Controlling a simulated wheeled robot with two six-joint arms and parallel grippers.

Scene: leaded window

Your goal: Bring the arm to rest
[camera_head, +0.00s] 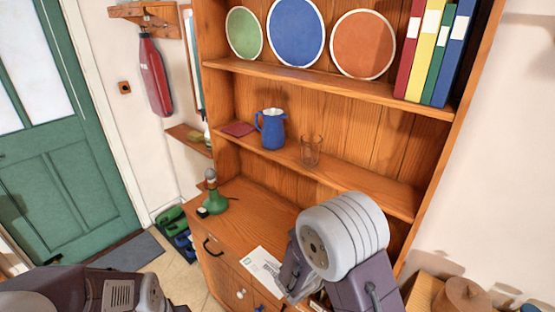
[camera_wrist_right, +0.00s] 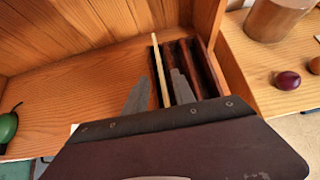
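My right gripper (camera_wrist_right: 160,92) is open over the dresser counter, its two grey fingers apart. It also shows in the head view (camera_head: 291,288), partly hidden by my right arm. In the right wrist view a pale thin stick (camera_wrist_right: 157,68) appears between the fingers, by a dark compartment tray (camera_wrist_right: 211,75). I see no finger closed on the stick; whether a finger touches it I cannot tell. My left arm shows at the lower left of the head view; its gripper is out of frame.
Upright plates and binders fill the upper shelf. A side surface at the right holds a wooden pot (camera_wrist_right: 279,20) and a dark red egg-shaped thing (camera_wrist_right: 287,80).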

